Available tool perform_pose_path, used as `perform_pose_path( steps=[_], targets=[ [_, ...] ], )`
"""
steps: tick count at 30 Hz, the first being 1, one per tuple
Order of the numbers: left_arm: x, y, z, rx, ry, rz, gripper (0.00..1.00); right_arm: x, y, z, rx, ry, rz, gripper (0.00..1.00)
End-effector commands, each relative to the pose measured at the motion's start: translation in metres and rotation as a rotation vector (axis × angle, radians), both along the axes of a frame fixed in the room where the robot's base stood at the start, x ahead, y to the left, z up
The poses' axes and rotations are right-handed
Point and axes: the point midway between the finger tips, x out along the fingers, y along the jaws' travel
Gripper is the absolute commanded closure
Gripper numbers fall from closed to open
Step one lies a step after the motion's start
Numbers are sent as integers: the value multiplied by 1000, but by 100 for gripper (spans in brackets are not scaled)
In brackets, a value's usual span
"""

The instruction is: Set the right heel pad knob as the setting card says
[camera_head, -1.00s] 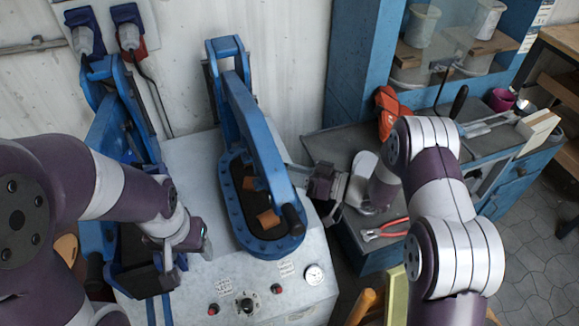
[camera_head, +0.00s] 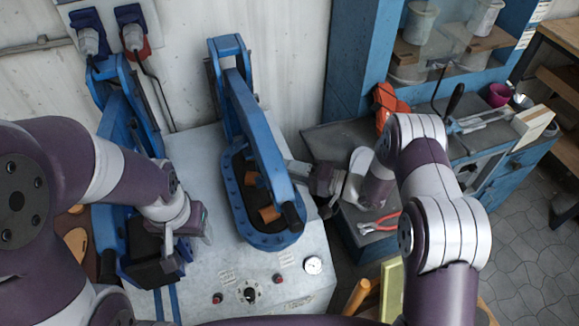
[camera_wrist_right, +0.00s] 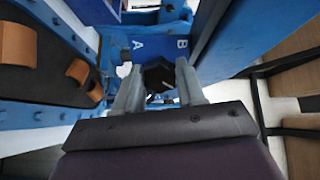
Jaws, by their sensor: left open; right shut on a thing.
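A black knob (camera_wrist_right: 158,76) sits between the fingers of my right gripper (camera_wrist_right: 159,88) in the right wrist view, and the fingers are shut on it. A pale mark shows at its lower side. The letters A and B stand on the blue plate (camera_wrist_right: 122,46) behind it, A to the left and B to the right. In the head view my right gripper (camera_head: 318,180) is at the right side of the middle blue press (camera_head: 245,110), and the knob is hidden there. My left gripper (camera_head: 182,235) is open by the left press (camera_head: 125,115). Small printed labels (camera_head: 287,259) are unreadable; I cannot identify the setting card.
A grey machine top (camera_head: 200,180) carries both presses, with small dials and a gauge (camera_head: 313,264) at its front. To the right, red-handled pliers (camera_head: 378,224) lie on a blue cabinet. My right arm spans the space before that cabinet.

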Motion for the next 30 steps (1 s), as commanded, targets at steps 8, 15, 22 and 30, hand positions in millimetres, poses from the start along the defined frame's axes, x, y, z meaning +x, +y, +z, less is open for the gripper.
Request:
perform_pose_path(
  steps=[8,15,22,30],
  targets=[
    [0,0,6,0,0,0,36,0,0,0,42,116,-1,91],
    [0,0,7,0,0,0,36,0,0,0,57,155,-1,91],
    [0,0,7,0,0,0,36,0,0,0,59,160,-1,91],
    [0,0,7,0,0,0,36,0,0,0,58,159,-1,36]
  ],
)
